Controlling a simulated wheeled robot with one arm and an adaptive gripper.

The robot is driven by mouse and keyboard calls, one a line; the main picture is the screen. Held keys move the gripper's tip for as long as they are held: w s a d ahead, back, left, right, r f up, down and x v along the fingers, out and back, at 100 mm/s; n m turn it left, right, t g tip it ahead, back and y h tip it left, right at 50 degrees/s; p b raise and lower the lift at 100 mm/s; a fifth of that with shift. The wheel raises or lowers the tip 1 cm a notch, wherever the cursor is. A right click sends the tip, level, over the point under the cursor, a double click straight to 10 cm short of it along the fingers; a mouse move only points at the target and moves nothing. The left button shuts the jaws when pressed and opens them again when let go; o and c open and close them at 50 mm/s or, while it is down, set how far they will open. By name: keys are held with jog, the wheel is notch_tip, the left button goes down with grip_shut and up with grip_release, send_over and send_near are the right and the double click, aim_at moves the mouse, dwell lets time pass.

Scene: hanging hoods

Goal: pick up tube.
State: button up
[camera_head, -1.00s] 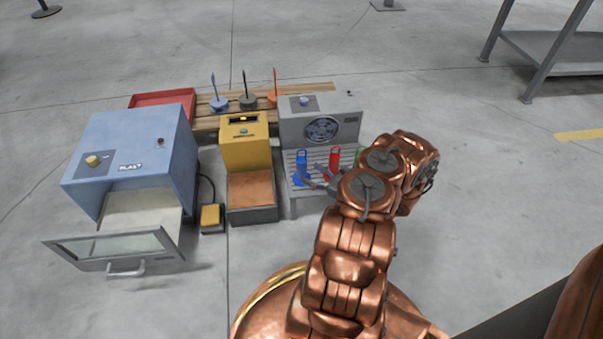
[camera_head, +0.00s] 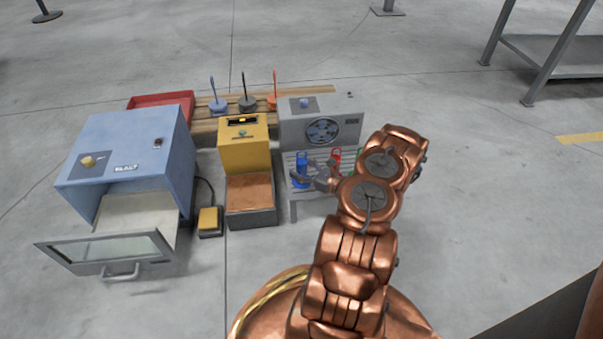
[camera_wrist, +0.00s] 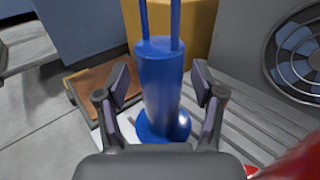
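A blue tube (camera_wrist: 160,85) with a round base and an upright loop handle stands on the grey slatted rack in the wrist view. It also shows in the head view (camera_head: 302,168), at the left of the rack. My gripper (camera_wrist: 160,90) is open, with one finger on each side of the blue tube. Gaps show between the fingers and the tube. In the head view my gripper (camera_head: 310,175) is small and beside the tube. A red tube (camera_head: 335,158) stands to the right, partly hidden by my arm. A green tube (camera_head: 359,156) is mostly hidden behind my arm.
A grey fan unit (camera_head: 322,122) stands behind the slatted rack (camera_head: 293,194). A yellow machine (camera_head: 244,152) is to the left, then a blue blast cabinet (camera_head: 125,150) with its door open. Several hooded pieces stand on a wooden pallet (camera_head: 205,124) behind. Floor in front is clear.

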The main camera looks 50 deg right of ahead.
grip_shut()
dwell(0.3)
